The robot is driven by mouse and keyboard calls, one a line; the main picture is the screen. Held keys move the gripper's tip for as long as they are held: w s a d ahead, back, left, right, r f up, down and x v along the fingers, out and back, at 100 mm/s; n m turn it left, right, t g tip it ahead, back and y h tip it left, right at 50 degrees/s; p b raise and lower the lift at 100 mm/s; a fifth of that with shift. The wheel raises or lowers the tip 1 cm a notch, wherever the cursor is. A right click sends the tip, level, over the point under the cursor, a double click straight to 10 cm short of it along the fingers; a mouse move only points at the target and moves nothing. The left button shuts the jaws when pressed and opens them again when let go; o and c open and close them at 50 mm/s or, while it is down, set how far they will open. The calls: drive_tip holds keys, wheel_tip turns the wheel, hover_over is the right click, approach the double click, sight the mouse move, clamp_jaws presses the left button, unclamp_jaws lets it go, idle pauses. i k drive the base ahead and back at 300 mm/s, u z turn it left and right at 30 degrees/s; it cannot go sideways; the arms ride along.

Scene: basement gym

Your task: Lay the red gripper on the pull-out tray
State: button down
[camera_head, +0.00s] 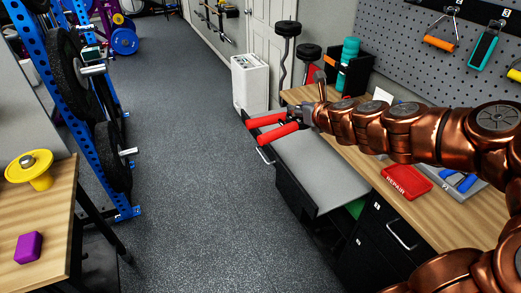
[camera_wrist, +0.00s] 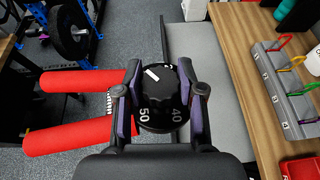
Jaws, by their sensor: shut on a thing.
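The red gripper (camera_head: 275,132) is a hand exerciser with two red handles and a black numbered dial. My gripper (camera_head: 306,114) is shut on it, over the far end of the pull-out tray. In the wrist view my gripper's fingers (camera_wrist: 160,108) clasp the dial from both sides, and the red handles (camera_wrist: 80,138) stick out to the left, past the tray edge. The pull-out tray (camera_head: 325,175) is a flat grey surface extended from the workbench, and its visible part is bare. It also shows in the wrist view (camera_wrist: 228,110). The height of the red gripper above it is hard to tell.
The wooden workbench (camera_head: 452,222) runs along the right, with a red repair box (camera_head: 406,181) on it. A white cabinet (camera_head: 250,83) and a barbell stand beyond the tray. A wooden table (camera_head: 50,205) with a yellow item is at left. The floor between is clear.

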sight(325, 174)
drive_tip(key=u, duration=1.1)
drive_tip(key=i, duration=2.7)
drive_tip(key=z, duration=3.25)
